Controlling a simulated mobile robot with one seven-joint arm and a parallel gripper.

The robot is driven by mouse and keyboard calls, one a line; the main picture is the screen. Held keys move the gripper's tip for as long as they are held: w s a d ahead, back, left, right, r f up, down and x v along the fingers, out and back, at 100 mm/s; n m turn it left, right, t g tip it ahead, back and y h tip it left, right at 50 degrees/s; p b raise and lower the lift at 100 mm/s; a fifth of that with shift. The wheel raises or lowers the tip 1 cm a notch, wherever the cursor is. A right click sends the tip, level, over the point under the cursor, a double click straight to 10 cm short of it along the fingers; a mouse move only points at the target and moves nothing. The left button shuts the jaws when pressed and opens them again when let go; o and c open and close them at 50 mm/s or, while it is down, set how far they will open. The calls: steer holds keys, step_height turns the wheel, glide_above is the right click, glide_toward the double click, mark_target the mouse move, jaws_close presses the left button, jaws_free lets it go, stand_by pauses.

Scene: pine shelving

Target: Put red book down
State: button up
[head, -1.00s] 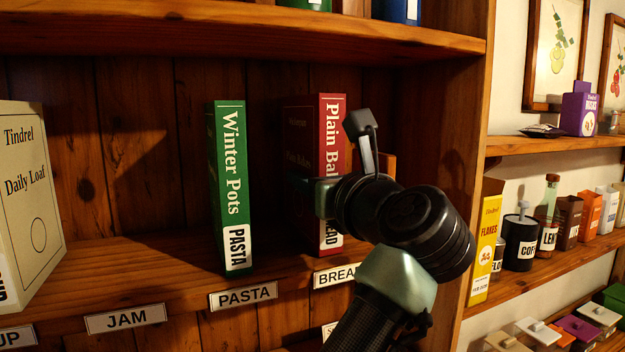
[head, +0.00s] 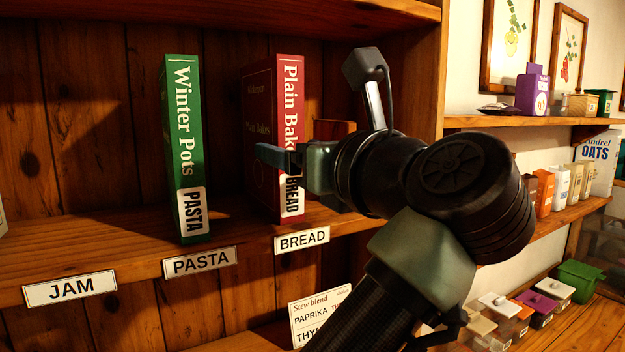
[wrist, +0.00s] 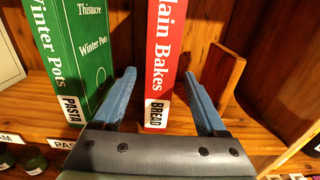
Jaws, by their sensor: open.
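The red book (head: 291,150), spine lettered "Plain Bakes" with a "BREAD" tag, stands upright on the pine shelf above the BREAD label (head: 302,241). It also stands upright in the wrist view (wrist: 166,55). My gripper (head: 272,156) is in front of the book's spine. In the wrist view my gripper (wrist: 159,76) is open, with one blue finger to each side of the spine and a visible gap on both sides. Part of the book is hidden behind my gripper in the head view.
A green "Winter Pots" book (head: 184,150) stands to the left, above the PASTA label (head: 200,262). A wooden upright piece (wrist: 222,75) is just right of the red book. Shelf space above the JAM label (head: 70,288) is clear. A side shelf (head: 540,122) holds groceries.

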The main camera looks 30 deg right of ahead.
steer(key=s+a+r+n+t, duration=0.1)
steer(key=s+a+n+t, duration=0.2)
steer(key=n, duration=0.9)
steer(key=s+a+r+n+t+b, duration=0.1)
steer(key=s+a+r+n+t, duration=0.1)
steer(key=s+a+n, duration=0.4)
steer(key=s+a+r+n+t+h, duration=0.1)
steer(key=s+a+n+t, duration=0.3)
steer(key=a+n, duration=0.6)
steer(key=s+n, duration=0.1)
steer(key=n, duration=0.6)
steer(key=shift+r+n, duration=0.2)
steer(key=shift+n, duration=0.1)
